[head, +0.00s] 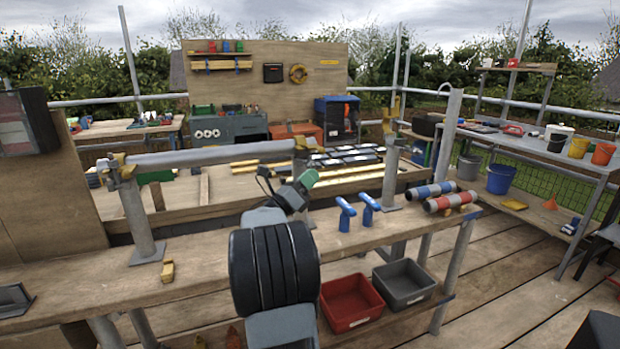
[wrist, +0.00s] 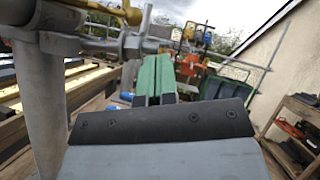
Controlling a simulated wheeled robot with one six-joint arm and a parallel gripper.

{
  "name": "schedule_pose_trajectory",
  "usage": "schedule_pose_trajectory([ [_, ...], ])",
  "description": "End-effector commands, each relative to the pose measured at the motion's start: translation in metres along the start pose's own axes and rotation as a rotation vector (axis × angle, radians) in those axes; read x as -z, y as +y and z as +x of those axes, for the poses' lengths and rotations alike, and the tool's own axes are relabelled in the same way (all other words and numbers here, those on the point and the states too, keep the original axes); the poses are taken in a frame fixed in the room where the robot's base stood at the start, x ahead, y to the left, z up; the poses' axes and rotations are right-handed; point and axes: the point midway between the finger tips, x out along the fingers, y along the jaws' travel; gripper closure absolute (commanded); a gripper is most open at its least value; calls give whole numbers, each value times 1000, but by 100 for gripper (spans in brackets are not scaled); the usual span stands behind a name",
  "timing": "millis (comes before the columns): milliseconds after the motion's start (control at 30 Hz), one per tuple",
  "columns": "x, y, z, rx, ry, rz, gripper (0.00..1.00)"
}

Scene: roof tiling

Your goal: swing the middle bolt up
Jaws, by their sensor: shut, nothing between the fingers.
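A grey scaffold tube (head: 210,156) runs across the bench, with a yellow-marked coupler (head: 118,160) on its left post. The middle coupler (head: 300,150) at the tube's right end is small and partly hidden by my arm in the head view. In the wrist view, grey coupler metal with what looks like the bolt (wrist: 132,44) lies just beyond and left of my fingertips; its exact angle is hard to tell. My gripper (head: 308,178), with green fingers, is shut and empty just below that coupler. The shut fingers also show in the wrist view (wrist: 155,75); I cannot tell whether they touch the bolt.
An upright grey post (wrist: 38,95) stands close on the left in the wrist view. Another post (head: 390,165) stands to the right. Red (head: 350,300) and grey (head: 404,284) bins sit below.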

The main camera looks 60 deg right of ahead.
Motion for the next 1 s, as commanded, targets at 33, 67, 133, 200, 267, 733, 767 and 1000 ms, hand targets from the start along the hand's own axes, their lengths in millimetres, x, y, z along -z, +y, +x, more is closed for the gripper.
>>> schedule_pose_trajectory([
  [33, -5, -3, 3, -8, 0, -11, 100],
  [67, -6, -3, 4, -13, 0, -19, 100],
  [133, -6, -3, 4, -20, 0, -30, 100],
  [200, -6, -3, 4, -25, 0, -38, 100],
  [267, -6, -4, 4, -31, 0, -46, 100],
  [733, -27, -13, 18, -129, 0, -192, 100],
  [767, -29, -14, 20, -143, 0, -212, 100],
  [1000, -48, -17, 33, -269, 1, -399, 100],
])
